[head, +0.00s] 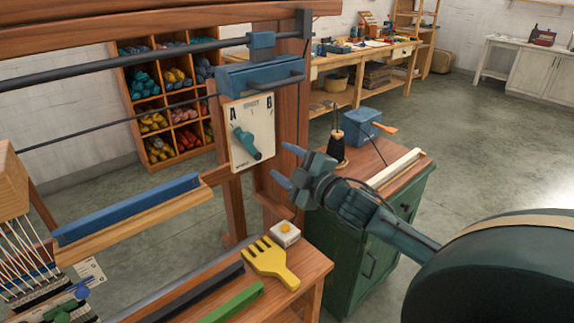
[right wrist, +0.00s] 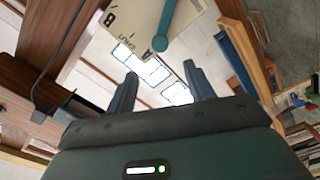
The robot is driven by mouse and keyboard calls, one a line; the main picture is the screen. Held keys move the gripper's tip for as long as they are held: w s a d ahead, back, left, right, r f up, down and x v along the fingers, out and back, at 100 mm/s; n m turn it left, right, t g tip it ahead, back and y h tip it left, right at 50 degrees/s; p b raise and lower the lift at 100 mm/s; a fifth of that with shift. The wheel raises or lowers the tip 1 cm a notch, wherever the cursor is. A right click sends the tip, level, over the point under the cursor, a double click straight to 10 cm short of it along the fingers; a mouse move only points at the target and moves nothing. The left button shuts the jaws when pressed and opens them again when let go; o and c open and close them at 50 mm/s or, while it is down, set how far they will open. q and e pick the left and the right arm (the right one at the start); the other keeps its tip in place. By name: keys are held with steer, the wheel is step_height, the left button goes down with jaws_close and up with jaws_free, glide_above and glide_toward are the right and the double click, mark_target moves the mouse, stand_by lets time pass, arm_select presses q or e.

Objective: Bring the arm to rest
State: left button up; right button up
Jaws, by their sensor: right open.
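My right gripper (head: 284,170) is in the middle of the head view, its arm coming in from the right. Its jaws are open and nothing shows between them; the right wrist view shows the two fingers (right wrist: 160,78) apart too. A cream plate (head: 240,112) marked A and B is on the loom post, just up and left of the gripper. Its teal lever (head: 246,143) tilts down to the right. The gripper looks apart from the lever, which also shows in the right wrist view (right wrist: 165,22) beyond the fingers. My left gripper is not in view.
A wooden loom frame (head: 290,110) stands close by the gripper. A yellow comb (head: 270,262) and a small white box (head: 285,234) lie on the bench below. A green cabinet (head: 385,235) carries a blue box (head: 361,124) and a dark cone (head: 337,150). Open floor lies right.

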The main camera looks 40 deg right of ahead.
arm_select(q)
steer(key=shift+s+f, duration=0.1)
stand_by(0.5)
arm_select(e)
steer(key=s+a+f+m+g, duration=0.1)
steer(key=s+a+f+m, duration=0.15)
steer(key=f, duration=0.35)
steer(key=s+a+f+m+g+p, duration=0.1)
steer(key=s+a+f+g, duration=0.1)
steer(key=s+a+f, duration=0.3)
steer(key=s+a+f+m+g, duration=0.1)
steer(key=s+a+f+m, duration=0.1)
steer(key=f, duration=0.5)
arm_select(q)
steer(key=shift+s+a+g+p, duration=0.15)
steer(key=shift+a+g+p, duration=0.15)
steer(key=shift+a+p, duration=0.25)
arm_select(e)
steer(key=s+a+f+m+g+y, duration=0.1)
steer(key=s+a+f+m, duration=0.1)
steer(key=s+a+f, duration=0.2)
steer(key=s+a+f+m+g, duration=0.2)
steer(key=s+a+f, duration=0.1)
steer(key=s+a, duration=0.4)
steer(key=shift+s+a+f+y, duration=0.2)
steer(key=shift+a+f+y, duration=0.15)
steer(key=shift+y, duration=0.05)
